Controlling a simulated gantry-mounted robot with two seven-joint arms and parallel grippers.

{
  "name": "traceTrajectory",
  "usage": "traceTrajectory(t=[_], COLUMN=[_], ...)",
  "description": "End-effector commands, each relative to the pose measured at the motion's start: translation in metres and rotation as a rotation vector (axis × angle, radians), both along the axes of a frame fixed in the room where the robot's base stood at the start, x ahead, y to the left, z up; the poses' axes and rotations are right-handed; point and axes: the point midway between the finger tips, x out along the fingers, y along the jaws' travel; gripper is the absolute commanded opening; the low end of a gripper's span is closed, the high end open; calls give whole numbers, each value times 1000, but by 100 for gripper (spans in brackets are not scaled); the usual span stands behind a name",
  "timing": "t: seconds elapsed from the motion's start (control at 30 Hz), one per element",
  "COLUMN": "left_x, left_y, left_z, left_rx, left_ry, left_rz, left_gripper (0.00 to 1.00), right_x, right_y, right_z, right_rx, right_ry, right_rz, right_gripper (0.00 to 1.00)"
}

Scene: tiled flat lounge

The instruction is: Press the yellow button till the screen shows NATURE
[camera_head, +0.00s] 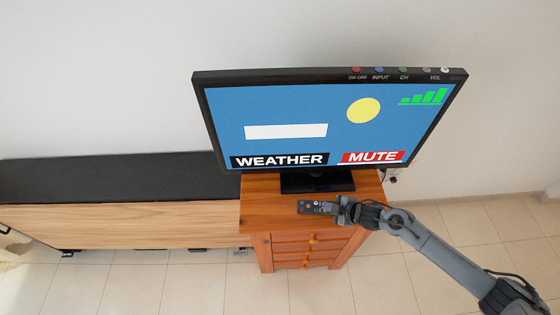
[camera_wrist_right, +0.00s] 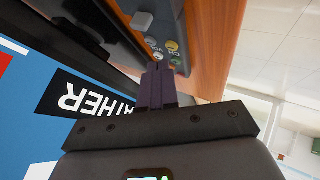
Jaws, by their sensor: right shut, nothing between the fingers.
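The television (camera_head: 330,112) stands on the wooden cabinet; its screen shows WEATHER, a red MUTE label, a yellow sun and green bars. A dark remote (camera_head: 308,207) with small coloured buttons lies on the cabinet top in front of it. In the right wrist view a pale yellow button (camera_wrist_right: 172,45) shows on the remote, close beyond my fingertips. My right gripper (camera_head: 338,207) is shut and empty over the remote's right end, and its closed fingers (camera_wrist_right: 159,70) show in the right wrist view. I cannot tell whether they touch a button. My left gripper is not in view.
The cabinet (camera_head: 262,213) has drawers with knobs on its front. A long low bench (camera_head: 120,190) with a dark top stands to its left. The television's top edge carries several labelled coloured buttons. Tiled floor (camera_head: 130,285) is clear in front.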

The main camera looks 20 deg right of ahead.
Motion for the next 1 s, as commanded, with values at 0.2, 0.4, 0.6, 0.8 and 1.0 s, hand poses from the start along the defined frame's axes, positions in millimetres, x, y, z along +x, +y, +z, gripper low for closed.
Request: traceTrajectory(t=[0.2, 0.4, 0.6, 0.8, 1.0], left_x=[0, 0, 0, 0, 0], left_y=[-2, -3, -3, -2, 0], left_z=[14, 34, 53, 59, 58], left_rx=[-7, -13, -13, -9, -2], left_ry=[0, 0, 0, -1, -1], left_rz=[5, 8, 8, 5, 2], left_gripper=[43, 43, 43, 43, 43], right_x=[0, 0, 0, 0, 0], right_y=[0, 0, 0, 0, 0], right_z=[15, 35, 54, 61, 60], right_rx=[0, 0, 0, 0, 0], right_ry=[0, 0, 0, 0, 0], right_rz=[0, 0, 0, 0, 0], right_gripper=[0, 0, 0, 0, 0])
